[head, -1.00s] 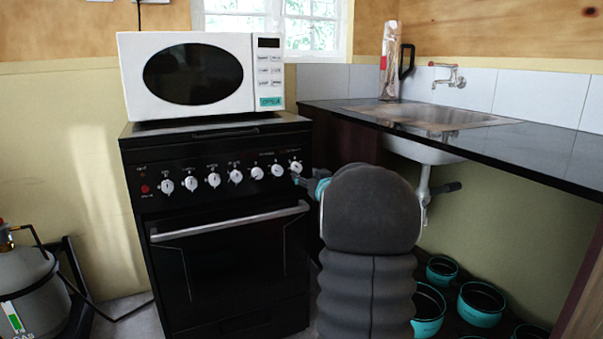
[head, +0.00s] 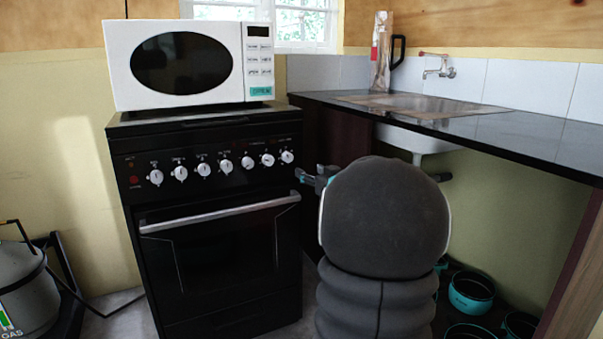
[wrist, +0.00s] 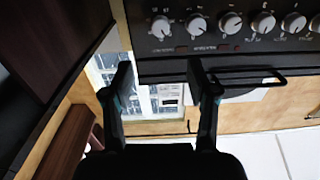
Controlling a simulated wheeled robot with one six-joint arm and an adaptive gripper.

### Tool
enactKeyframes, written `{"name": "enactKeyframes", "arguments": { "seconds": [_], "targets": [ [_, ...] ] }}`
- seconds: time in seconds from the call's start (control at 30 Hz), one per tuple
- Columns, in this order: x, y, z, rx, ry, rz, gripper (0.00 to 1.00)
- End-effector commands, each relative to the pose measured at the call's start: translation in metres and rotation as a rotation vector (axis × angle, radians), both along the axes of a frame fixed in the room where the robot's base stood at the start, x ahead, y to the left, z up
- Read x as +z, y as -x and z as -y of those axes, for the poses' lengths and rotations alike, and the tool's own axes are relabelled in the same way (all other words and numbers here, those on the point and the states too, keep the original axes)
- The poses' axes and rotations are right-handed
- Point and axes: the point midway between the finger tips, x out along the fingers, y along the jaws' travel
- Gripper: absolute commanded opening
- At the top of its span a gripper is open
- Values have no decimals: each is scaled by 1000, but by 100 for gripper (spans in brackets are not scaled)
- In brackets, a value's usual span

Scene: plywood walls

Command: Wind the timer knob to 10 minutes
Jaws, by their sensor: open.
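The black stove's control panel (head: 225,172) carries a row of white knobs. The rightmost knob (head: 287,157) is closest to my gripper (head: 316,178); the labels are too small to read, so I cannot tell for sure which knob is the timer. My gripper is just right of and slightly below that knob, with its far part hidden behind my arm. The wrist view looks upside down; there the same knob (wrist: 162,26) is at the top, beyond the fingertips. My gripper (wrist: 160,78) is open there, with nothing between its fingers.
A white microwave (head: 185,62) stands on the stove. The oven door handle (head: 220,213) sticks out below the knobs. A dark counter (head: 500,135) with a sink is close on the right. Teal pots (head: 471,293) sit beneath it. A gas cylinder (head: 22,283) stands at left.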

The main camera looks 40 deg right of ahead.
Motion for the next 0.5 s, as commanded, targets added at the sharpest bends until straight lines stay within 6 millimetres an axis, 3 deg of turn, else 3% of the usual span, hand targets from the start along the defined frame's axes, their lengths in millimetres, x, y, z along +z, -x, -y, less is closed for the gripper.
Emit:
{"name": "enactKeyframes", "arguments": {
  "seconds": [0.1,0.23,0.5],
  "targets": [
    [-5,10,0,15,-11,3,58],
    [-1,7,1,21,-19,1,58],
    [-1,-35,9,23,-19,1,58]
  ]
}}
